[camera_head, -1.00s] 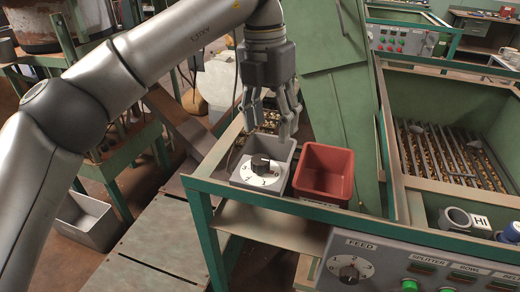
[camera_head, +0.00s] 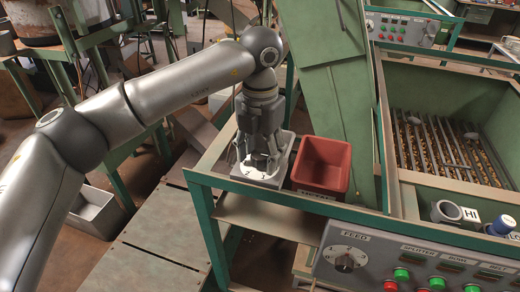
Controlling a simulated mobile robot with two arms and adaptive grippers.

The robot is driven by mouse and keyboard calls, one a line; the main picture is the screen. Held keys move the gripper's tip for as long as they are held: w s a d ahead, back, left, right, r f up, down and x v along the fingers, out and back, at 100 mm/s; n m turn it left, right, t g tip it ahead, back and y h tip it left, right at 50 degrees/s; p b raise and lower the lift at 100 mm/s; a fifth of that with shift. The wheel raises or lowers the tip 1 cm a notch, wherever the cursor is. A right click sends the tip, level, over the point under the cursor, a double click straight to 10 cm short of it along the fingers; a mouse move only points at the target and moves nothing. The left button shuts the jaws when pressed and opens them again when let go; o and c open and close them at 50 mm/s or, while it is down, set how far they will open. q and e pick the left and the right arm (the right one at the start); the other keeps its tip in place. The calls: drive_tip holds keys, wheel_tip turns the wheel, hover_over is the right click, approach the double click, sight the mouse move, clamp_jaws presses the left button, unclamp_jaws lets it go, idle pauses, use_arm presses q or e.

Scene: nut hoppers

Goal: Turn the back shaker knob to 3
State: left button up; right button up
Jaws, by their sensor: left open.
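A grey box with a white numbered dial (camera_head: 257,174) stands on the green frame at mid-left, and the figures 2 and 1 show on the dial's near edge. The dial's black knob is hidden behind my left gripper (camera_head: 258,158). My left gripper is open and points down at the dial, its fingers on either side of where the knob sits. I cannot tell whether the fingers touch the knob. My right gripper is not in view.
A red bin (camera_head: 322,165) stands close to the right of the dial box. A front panel (camera_head: 400,262) holds the FEED knob (camera_head: 346,262) and several buttons. A green sloping chute (camera_head: 325,80) rises behind. A grated hopper (camera_head: 435,145) is at right.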

use_arm(q)
drive_tip(key=c, duration=1)
drive_tip(key=shift+c, duration=0.2)
